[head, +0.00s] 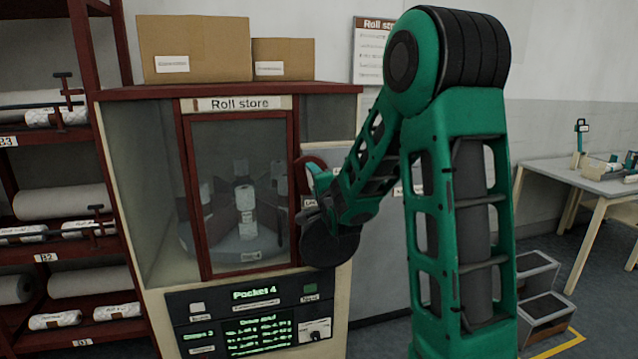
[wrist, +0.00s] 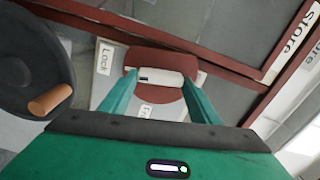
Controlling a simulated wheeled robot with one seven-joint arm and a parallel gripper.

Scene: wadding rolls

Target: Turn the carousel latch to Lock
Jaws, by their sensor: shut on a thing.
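The carousel latch (wrist: 155,96) is a dark red rounded piece with a pale bar across it, in the middle of the wrist view. My gripper (wrist: 160,78) is shut on the latch, one teal finger at each end of the bar. A "Lock" label (wrist: 105,58) lies left of the latch in the wrist view. A second label (wrist: 147,112), partly hidden, shows between my fingers. In the head view the latch (head: 303,173) is at the right edge of the cabinet door, and my gripper (head: 314,172) partly covers it.
A dark handwheel (wrist: 35,65) with an orange knob (wrist: 50,100) is close beside my gripper; the wheel (head: 330,248) hangs below it in the head view. The glass door (head: 240,180) is closed, with rolls on the carousel behind it. A display panel (head: 255,318) reads "Pocket 4".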

